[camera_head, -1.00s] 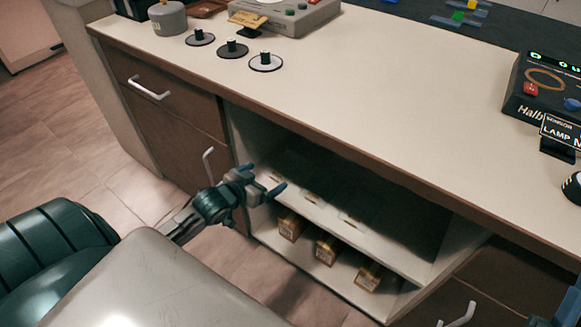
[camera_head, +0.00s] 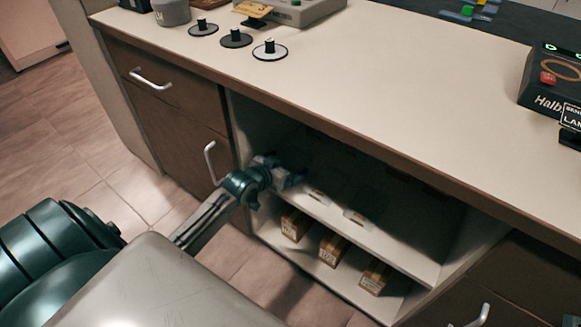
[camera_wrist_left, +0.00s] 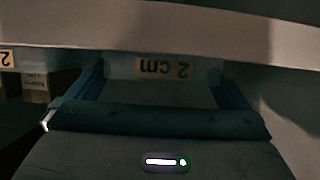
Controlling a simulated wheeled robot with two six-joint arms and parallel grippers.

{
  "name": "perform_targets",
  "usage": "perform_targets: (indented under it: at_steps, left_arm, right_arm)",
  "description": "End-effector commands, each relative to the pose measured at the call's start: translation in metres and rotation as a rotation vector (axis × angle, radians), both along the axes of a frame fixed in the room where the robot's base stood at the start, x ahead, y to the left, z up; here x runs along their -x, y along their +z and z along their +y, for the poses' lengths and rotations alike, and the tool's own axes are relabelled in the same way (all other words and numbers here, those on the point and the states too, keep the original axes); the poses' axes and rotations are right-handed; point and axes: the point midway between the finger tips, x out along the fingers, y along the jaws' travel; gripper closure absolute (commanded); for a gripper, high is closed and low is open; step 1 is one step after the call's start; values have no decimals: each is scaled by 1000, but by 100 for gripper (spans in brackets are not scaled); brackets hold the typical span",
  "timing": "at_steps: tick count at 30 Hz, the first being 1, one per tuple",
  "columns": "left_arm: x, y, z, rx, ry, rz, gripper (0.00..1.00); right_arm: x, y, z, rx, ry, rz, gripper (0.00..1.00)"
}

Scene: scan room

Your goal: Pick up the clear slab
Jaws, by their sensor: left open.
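My left gripper (camera_head: 290,178) reaches into the open cabinet at the upper shelf (camera_head: 395,250). In the left wrist view the gripper (camera_wrist_left: 160,75) is open, with one finger on each side of the slab; contact cannot be told. Two more faint slabs with small labels, one here (camera_head: 318,196) and one here (camera_head: 358,218), lie on the shelf to the right.
The countertop (camera_head: 400,110) overhangs the shelf. Several small boxes (camera_head: 333,252) stand on the lower shelf. A cabinet door with a handle (camera_head: 210,162) is left of the opening. Three discs with knobs (camera_head: 236,39) stand on the counter.

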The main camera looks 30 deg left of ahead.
Motion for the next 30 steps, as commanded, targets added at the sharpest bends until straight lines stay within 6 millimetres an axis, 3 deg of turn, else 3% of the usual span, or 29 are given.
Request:
perform_targets:
  at_steps: [3, 11, 19, 26, 30]
  left_arm:
    - [-9, -4, -1, 0, 1, -1, 0]
    - [-10, -4, -1, -1, 0, 0, 2]
    - [-10, -3, -1, -1, 0, -2, 52]
    - [-10, -1, -1, -1, 0, -2, 53]
    - [-11, 16, -1, -3, -1, -3, 53]
  right_arm:
    - [0, -1, 0, -3, -1, -9, 64]
    - [0, 0, 0, -3, -1, -9, 64]
    - [0, 0, 0, -3, -1, -8, 64]
    - [0, 1, 0, -3, -1, -8, 64]
    - [0, 8, 0, -2, 0, -8, 64]
